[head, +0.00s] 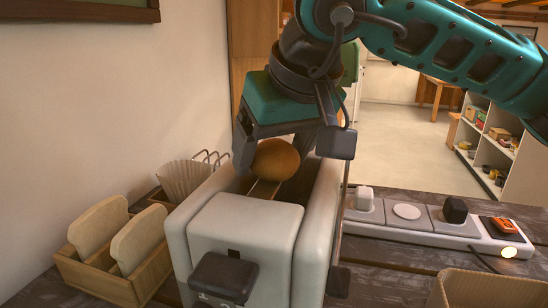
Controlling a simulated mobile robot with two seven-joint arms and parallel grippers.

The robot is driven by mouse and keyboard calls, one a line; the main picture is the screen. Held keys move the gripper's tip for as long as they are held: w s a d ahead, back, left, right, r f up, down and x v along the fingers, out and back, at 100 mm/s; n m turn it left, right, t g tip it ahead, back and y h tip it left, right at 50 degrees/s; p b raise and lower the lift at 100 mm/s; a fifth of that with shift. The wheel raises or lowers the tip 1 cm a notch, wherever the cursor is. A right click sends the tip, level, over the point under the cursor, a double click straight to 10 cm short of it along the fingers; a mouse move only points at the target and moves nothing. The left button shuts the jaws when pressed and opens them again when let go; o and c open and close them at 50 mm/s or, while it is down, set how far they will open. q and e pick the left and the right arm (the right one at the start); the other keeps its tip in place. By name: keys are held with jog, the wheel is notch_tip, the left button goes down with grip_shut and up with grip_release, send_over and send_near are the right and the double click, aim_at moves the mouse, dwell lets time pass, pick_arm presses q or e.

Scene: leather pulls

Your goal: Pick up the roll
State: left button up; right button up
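The roll (277,161) is round and golden brown. It shows in the head view over the thin wires in the open top of a pale toaster-like appliance (245,222). My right gripper (276,150) points down from above, with its dark fingers at the left and right of the roll. The fingers are close to its sides, but I cannot tell whether they press on it. I also cannot tell whether the roll rests on the wires or hangs just above them. My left gripper is not in view.
A wooden holder (105,277) with upright slabs and a pleated paper filter (184,181) stand left of the appliance. A pale strip with small items (425,229) lies to the right. A tan bin (490,291) is at the lower right. A wall closes the left side.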

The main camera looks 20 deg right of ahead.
jog(key=c, duration=0.4)
jog(key=shift+r, duration=0.1)
jog(key=shift+c, duration=0.2)
